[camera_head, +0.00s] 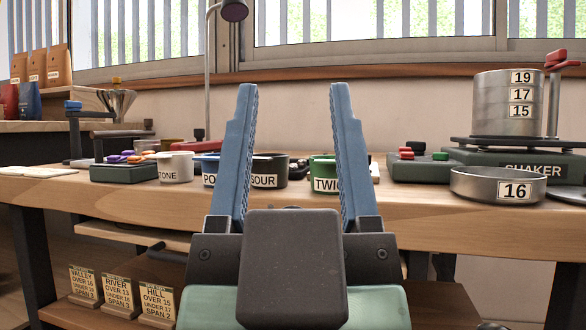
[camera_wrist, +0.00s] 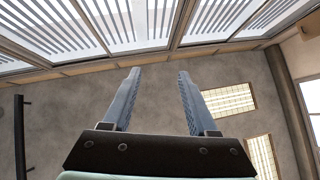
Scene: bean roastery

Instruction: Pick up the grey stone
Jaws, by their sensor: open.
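My gripper (camera_head: 290,95) is open and empty, its two blue fingers pointing up in front of the workbench in the head view. In the wrist view my gripper (camera_wrist: 158,75) is open against a grey surface and slatted windows. I cannot make out a grey stone in either view. A white cup (camera_head: 175,168) on the bench has a partly hidden label ending in "TONE"; its inside does not show. Dark cups labelled "SOUR" (camera_head: 268,172) and partly "PO" (camera_head: 208,168) and a green cup labelled "TWIG" (camera_head: 324,174) stand partly behind my fingers.
A shaker (camera_head: 515,165) with stacked sieves (camera_head: 495,100) stands at the right, with a loose "16" pan (camera_head: 497,185) before it. A lamp (camera_head: 208,90) rises behind the cups. Small signs (camera_head: 115,290) stand on a low shelf. The bench front (camera_head: 430,210) is fairly clear.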

